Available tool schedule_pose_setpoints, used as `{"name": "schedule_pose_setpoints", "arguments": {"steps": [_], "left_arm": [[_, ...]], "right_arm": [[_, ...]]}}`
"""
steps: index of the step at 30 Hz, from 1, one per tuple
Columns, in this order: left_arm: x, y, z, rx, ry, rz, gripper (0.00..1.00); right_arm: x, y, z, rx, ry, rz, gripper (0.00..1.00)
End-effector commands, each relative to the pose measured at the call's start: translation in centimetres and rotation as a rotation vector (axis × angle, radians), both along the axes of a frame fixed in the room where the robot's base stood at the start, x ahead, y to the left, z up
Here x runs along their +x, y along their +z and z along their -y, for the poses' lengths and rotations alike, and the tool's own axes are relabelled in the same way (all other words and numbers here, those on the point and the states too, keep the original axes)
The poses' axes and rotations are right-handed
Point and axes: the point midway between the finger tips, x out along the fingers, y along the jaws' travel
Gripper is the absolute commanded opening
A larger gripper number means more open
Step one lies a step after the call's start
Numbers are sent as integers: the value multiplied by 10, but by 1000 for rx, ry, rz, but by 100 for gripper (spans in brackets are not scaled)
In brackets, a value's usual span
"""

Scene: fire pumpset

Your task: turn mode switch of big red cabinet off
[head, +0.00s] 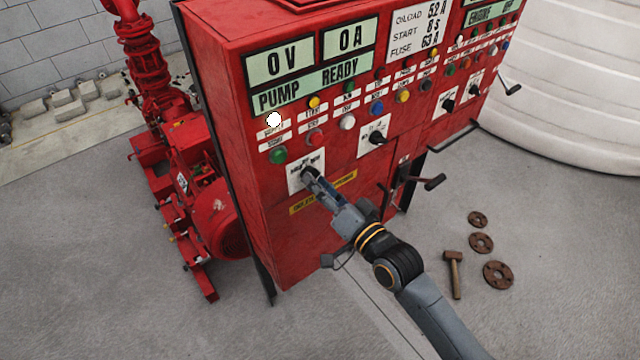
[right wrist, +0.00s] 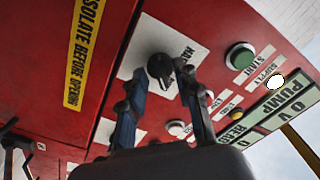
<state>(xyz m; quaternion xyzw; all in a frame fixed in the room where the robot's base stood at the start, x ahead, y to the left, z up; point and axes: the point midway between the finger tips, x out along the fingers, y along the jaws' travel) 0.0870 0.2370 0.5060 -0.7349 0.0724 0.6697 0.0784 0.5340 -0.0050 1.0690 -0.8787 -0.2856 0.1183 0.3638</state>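The big red cabinet (head: 335,225) fills the middle of the head view. Its mode switch, a black knob on a white plate (head: 294,183), sits low on the left front panel. The knob (right wrist: 160,68) shows clearly in the right wrist view, with its plate (right wrist: 138,55) behind it. My right gripper (head: 312,177) is at this switch. In the right wrist view its fingers (right wrist: 160,85) are spread apart, one on each side of the knob. I cannot tell whether either fingertip touches it. My left gripper is not in view.
A second black switch (head: 377,138) and a lever handle (head: 434,182) lie to the right. A green button (head: 278,155) is above the plate. A red pump (head: 215,205) stands left. A hammer (head: 453,272) and rusty discs (head: 481,243) lie on the floor.

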Motion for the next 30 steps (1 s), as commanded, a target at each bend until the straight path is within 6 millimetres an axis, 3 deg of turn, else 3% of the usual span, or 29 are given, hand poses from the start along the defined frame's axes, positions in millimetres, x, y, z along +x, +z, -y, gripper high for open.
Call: {"name": "schedule_pose_setpoints", "arguments": {"steps": [1,4,17,30], "left_arm": [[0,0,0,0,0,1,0],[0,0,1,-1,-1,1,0],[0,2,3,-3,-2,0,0],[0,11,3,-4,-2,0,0]], "right_arm": [[0,0,0,0,0,0,20],[0,0,0,0,0,0,0],[0,0,0,-33,-1,23,0],[0,1,1,-282,0,203,0]]}}
